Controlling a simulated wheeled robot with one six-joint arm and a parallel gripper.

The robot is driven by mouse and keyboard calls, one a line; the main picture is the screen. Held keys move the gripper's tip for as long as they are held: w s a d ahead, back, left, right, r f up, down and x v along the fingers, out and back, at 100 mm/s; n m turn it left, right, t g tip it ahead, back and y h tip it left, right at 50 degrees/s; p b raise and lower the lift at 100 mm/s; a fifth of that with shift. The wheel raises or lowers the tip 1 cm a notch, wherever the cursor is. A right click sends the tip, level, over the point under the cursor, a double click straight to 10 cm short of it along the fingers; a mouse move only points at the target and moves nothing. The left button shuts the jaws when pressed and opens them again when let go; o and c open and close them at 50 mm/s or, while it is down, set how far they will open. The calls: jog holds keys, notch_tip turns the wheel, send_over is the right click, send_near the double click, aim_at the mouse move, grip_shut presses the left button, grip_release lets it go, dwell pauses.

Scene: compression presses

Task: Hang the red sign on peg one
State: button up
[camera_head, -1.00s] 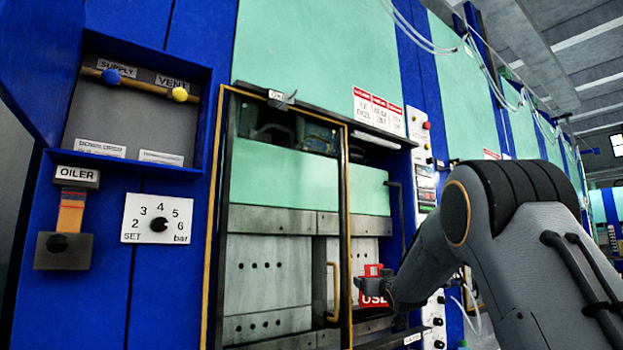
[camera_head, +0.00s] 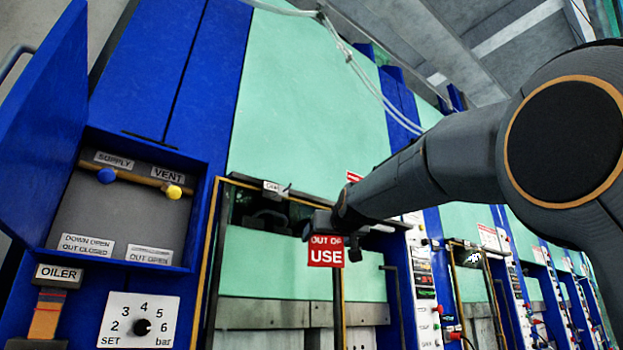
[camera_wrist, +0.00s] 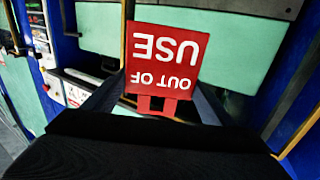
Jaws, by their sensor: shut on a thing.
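The red sign (camera_head: 325,252), lettered "OUT OF USE" in white, hangs upright below my gripper (camera_head: 328,226) in the head view, in front of the press opening. My gripper is shut on the sign's top end. In the wrist view the red sign (camera_wrist: 166,58) appears upside down, its red tabs between the fingers of my gripper (camera_wrist: 156,104). A small white label (camera_head: 272,187) with a peg-like metal piece (camera_head: 286,190) beside it sits on the top rail of the press frame, left of the sign and apart from it. Its lettering is too small to read surely.
An open blue box with SUPPLY and VENT knobs (camera_head: 106,175) is at left, its blue door (camera_head: 40,120) swung out. A yellow-edged gate frame (camera_head: 205,265) borders the opening. A control panel (camera_head: 425,290) and further presses stand at right.

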jog(key=s+a+r+n+y+p, duration=0.25)
jog(key=s+a+r, duration=0.35)
jog(key=s+r, duration=0.5)
jog(key=w+a+f+p, duration=0.2)
jog(key=w+a+p, duration=0.2)
jog(key=w, duration=0.4)
jog(key=shift+a+g, duration=0.3)
jog(key=shift+a, duration=0.35)
jog(key=shift+f+m+y, duration=0.1)
jog(key=shift+m+y, duration=0.15)
dwell(0.5)
jog(key=o, duration=1.2)
jog(key=shift+c, duration=0.2)
jog(key=shift+s, duration=0.1)
